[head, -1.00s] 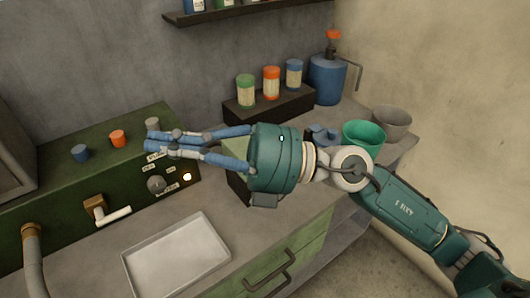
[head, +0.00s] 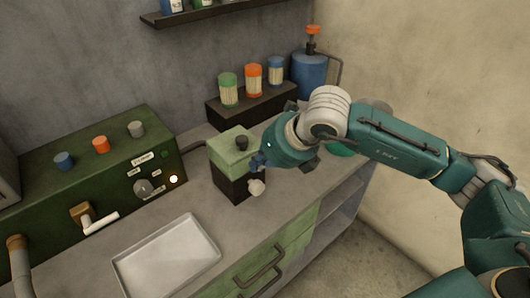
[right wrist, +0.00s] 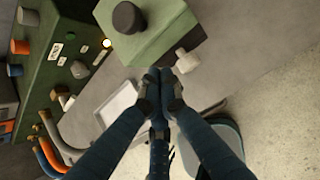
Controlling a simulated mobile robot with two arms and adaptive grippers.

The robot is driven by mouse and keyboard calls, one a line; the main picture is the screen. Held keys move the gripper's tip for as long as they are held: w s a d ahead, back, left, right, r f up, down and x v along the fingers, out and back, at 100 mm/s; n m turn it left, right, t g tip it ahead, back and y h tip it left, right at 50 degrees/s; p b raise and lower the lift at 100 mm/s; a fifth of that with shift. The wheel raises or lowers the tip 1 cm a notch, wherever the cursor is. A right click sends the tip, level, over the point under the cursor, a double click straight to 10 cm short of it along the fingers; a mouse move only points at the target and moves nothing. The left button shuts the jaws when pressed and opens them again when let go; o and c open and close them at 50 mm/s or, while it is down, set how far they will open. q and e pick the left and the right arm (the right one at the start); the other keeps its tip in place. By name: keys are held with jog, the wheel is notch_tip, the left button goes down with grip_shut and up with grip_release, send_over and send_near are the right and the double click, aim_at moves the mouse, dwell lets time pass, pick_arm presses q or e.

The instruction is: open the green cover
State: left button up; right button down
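The green cover (head: 231,144) with a dark knob (head: 242,143) on it sits closed on a dark box on the counter. In the right wrist view the cover (right wrist: 150,38) is at the top, with its dark knob (right wrist: 128,17). My right gripper (head: 257,162) is beside the box's right side, partly hidden by its own wrist. In the wrist view its blue fingertips (right wrist: 161,73) are together, with nothing between them, just below the cover's edge. A small white knob (head: 256,187) on the box is close to the fingertips. My left gripper is not in view.
A metal tray (head: 168,258) lies in front left of the box. A green control panel (head: 110,160) stands to the left. A dark block (head: 265,108) with several jars stands behind, near a blue canister (head: 309,74). The counter between box and tray is clear.

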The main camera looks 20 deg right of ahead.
aim_at(245, 156)
jog(key=p+x, duration=0.1)
jog(key=x, duration=0.2)
jog(key=shift+w+a, duration=0.15)
jog(key=shift+w+r+p, duration=0.3)
jog(key=shift+r, duration=0.2)
jog(key=shift+w+r+p, duration=0.25)
jog(key=shift+w+r, duration=0.05)
jog(key=shift+r, duration=0.15)
jog(key=shift+w+d+r+p, duration=0.2)
jog(key=shift+w+r+p, duration=0.25)
jog(key=shift+r, duration=0.15)
jog(key=shift+w, duration=0.1)
jog(key=shift+f, duration=0.1)
